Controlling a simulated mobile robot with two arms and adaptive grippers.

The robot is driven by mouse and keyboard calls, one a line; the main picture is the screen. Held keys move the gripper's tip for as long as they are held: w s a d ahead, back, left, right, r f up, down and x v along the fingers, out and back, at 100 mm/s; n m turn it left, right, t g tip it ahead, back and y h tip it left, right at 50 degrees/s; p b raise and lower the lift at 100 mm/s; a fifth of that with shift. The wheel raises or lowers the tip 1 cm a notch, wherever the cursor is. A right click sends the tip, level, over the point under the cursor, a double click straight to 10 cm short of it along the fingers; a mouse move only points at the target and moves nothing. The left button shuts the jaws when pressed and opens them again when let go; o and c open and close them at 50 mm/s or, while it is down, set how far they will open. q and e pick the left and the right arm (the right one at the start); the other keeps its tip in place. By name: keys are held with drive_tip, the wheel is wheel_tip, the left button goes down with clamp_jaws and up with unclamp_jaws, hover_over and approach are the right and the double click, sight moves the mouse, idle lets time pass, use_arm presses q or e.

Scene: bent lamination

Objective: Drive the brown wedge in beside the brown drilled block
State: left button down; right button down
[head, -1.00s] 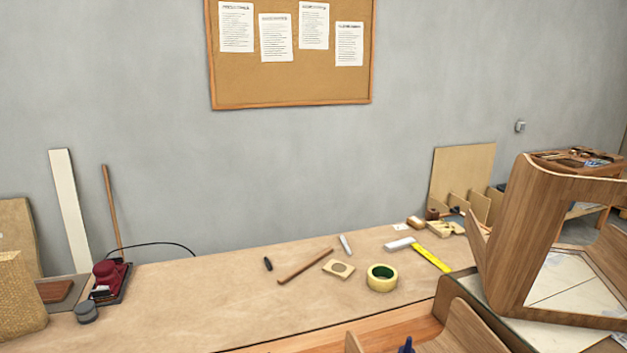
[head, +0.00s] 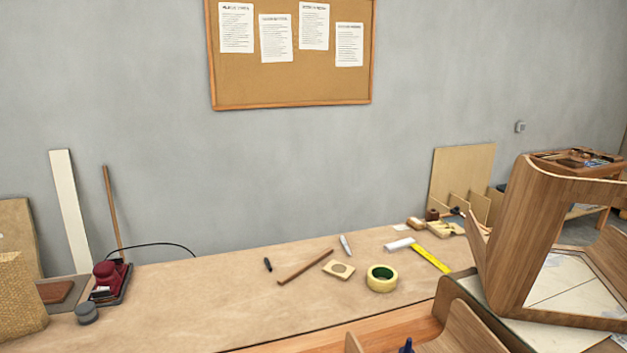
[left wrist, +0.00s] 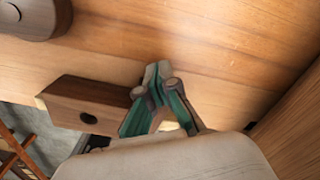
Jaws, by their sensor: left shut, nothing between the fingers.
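The brown drilled block (left wrist: 90,106) shows in the left wrist view, a dark box-shaped piece with a round hole in its near face, lying against a light wood surface (left wrist: 215,60). My left gripper (left wrist: 158,72) is just right of the block's right end, its green-padded fingers shut with nothing between them. Whether the fingers touch the block I cannot tell. I cannot make out the brown wedge in either view; the fingers may hide part of the space beside the block. Neither gripper shows in the head view, and my right gripper is in neither view.
Another dark brown rounded piece (left wrist: 32,18) is at the top left of the wrist view. In the head view, bent wood frames (head: 510,240) stand at the right. The bench (head: 200,300) behind holds a tape roll (head: 381,279), a dowel (head: 305,267) and a red sander (head: 107,278).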

use_arm(q)
drive_tip(key=shift+s+d+f+p, duration=0.15)
drive_tip(key=shift+s+d+p, duration=0.15)
drive_tip(key=shift+s+p, duration=0.35)
idle(2.8)
drive_tip(key=shift+w, duration=0.1)
drive_tip(key=shift+w+a, duration=0.15)
drive_tip(key=shift+w, duration=0.25)
drive_tip(key=shift+w+r, duration=0.15)
drive_tip(key=shift+r, duration=0.15)
wheel_tip(320, 180, up, 4)
drive_tip(key=p, duration=0.4)
drive_tip(key=shift+w+a+r, duration=0.15)
drive_tip(key=shift+r, duration=0.1)
wheel_tip(320, 180, up, 2)
drive_tip(key=shift+r, duration=0.15)
